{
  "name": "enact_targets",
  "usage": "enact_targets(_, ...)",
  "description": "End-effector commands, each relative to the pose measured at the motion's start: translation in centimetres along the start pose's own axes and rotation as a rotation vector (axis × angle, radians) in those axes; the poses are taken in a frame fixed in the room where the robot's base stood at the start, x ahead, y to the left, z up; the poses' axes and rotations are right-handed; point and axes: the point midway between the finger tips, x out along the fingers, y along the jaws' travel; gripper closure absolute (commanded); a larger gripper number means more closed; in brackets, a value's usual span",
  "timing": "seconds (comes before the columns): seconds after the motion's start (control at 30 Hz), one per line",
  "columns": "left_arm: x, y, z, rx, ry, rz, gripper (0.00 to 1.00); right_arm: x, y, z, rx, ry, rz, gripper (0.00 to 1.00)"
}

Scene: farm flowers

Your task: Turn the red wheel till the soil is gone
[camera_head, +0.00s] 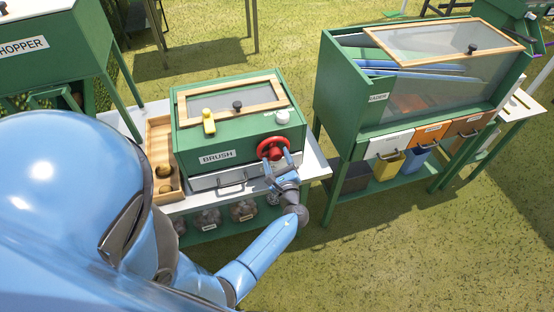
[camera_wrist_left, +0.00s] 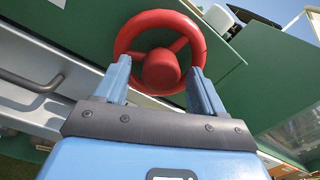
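The red wheel (camera_head: 272,148) sits at the front right of the green box labelled BRUSH (camera_head: 217,157). In the left wrist view the wheel (camera_wrist_left: 161,20) shows its round rim, spokes and central hub. My left gripper (camera_head: 281,161) is at the wheel. Its two blue fingers (camera_wrist_left: 161,72) are spread apart, one on each side of the hub, near the lower rim. A gap shows between the fingers and the hub; I cannot tell whether they touch the rim. I cannot make out any soil under the lid's framed window (camera_head: 232,95). My right gripper is out of view.
A yellow handle (camera_head: 208,122) and a white knob (camera_head: 282,117) are on top of the box. A wooden tray (camera_head: 158,138) stands left of it, and a drawer (camera_head: 231,180) is below. A larger green cabinet (camera_head: 341,96) stands to the right. Open grass lies in front.

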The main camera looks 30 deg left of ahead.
Motion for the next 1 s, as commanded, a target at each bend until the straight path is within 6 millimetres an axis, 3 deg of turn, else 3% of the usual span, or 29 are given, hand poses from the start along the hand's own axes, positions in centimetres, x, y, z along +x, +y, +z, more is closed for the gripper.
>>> enact_targets(0.37,-0.6,-0.1,0.0,-0.003,-0.002,-0.002,0.31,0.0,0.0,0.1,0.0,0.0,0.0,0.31)
enact_targets(1.0,-9.8,-0.1,-0.1,-0.001,0.0,-0.003,0.31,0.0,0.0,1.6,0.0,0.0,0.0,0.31)
